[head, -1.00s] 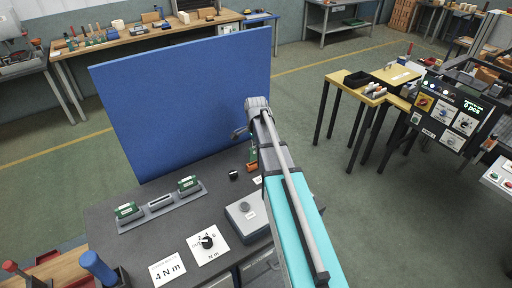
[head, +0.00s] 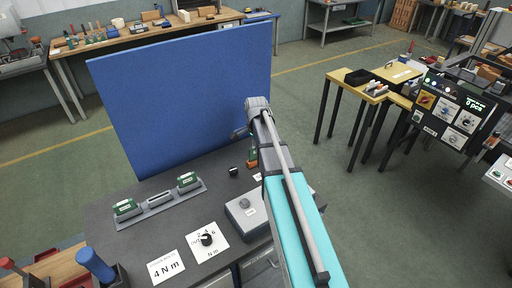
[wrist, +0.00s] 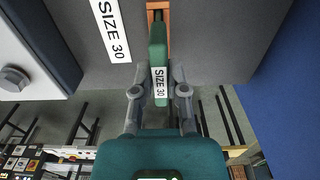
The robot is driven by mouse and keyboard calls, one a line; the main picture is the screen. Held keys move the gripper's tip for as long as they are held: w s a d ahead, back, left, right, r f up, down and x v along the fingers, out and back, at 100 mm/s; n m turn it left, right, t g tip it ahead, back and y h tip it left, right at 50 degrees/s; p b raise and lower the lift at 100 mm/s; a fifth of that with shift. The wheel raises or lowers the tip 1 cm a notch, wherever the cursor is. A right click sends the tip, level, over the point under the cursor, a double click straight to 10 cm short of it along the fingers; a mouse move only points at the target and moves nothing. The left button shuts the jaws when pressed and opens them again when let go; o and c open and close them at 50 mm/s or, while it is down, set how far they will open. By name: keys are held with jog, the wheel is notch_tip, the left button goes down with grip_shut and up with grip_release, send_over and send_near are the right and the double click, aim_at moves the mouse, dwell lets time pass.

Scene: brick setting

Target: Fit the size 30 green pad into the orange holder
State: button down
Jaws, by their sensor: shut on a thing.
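The green pad (wrist: 158,48), labelled SIZE 30, stands on edge between the two fingers of my gripper (wrist: 159,82) in the wrist view. My gripper is shut on it. The pad's far end meets the orange holder (wrist: 158,7) at the top of the view; the pad covers part of the holder, and I cannot tell how deeply it sits. A white SIZE 30 label (wrist: 110,31) lies on the dark bench left of the holder. In the head view my arm hides the gripper, and only a small orange and green patch shows beside it.
A blue panel (head: 185,90) stands behind the bench. A grey box with a round knob (head: 245,203) is close to my arm. A grey rack (head: 160,210) with green blocks, a black dial (head: 207,239) and a 4 N m card (head: 166,267) lie to the left.

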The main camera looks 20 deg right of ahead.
jog(key=shift+f+b, duration=1.05)
jog(key=shift+f, duration=0.1)
jog(key=c, duration=0.6)
grip_release()
jog(key=shift+r, duration=0.1)
jog(key=o, duration=0.4)
jog(key=shift+r, duration=0.15)
jog(key=shift+r+p, duration=2.85)
jog(key=shift+p, duration=0.25)
